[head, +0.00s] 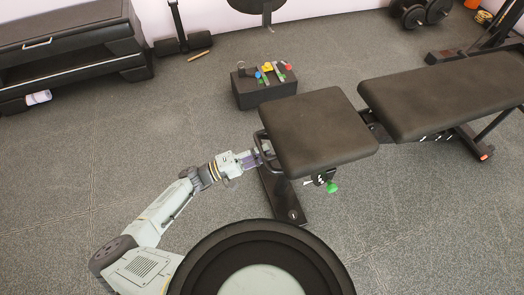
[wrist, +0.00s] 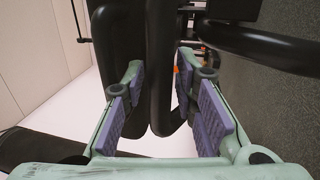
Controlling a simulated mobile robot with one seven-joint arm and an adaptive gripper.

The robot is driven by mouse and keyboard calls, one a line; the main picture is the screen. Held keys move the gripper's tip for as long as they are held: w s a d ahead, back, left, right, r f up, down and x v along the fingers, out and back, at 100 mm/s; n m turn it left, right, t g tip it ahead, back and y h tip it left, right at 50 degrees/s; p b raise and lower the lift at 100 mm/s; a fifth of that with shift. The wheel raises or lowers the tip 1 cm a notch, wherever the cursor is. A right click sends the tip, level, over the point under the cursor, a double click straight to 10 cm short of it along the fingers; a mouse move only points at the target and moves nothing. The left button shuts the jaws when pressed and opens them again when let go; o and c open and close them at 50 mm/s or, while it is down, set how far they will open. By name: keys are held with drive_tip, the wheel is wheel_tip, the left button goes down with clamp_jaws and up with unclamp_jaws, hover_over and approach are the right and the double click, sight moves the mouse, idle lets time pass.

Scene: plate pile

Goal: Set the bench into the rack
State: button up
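The bench (head: 318,130) has a black seat pad, a longer black back pad (head: 445,92) and a dark metal frame. It stands on the floor at the right in the head view. A black loop handle sticks out from the left end of its seat. My gripper (head: 262,156) is at this handle, beside the seat. In the wrist view, my gripper's purple-padded fingers (wrist: 165,105) are spread apart, with dark tubing (wrist: 162,65) between them. A light gap shows beside the right finger, and firm contact is not visible. I cannot identify the rack with certainty.
A black box (head: 263,92) with small coloured items stands behind the bench seat. A black drawer cabinet (head: 70,50) is at the back left. Dumbbells (head: 420,13) and a dark frame (head: 480,45) are at the back right. The left floor is clear.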

drive_tip(key=shift+c, duration=0.3)
clamp_jaws()
idle(0.6)
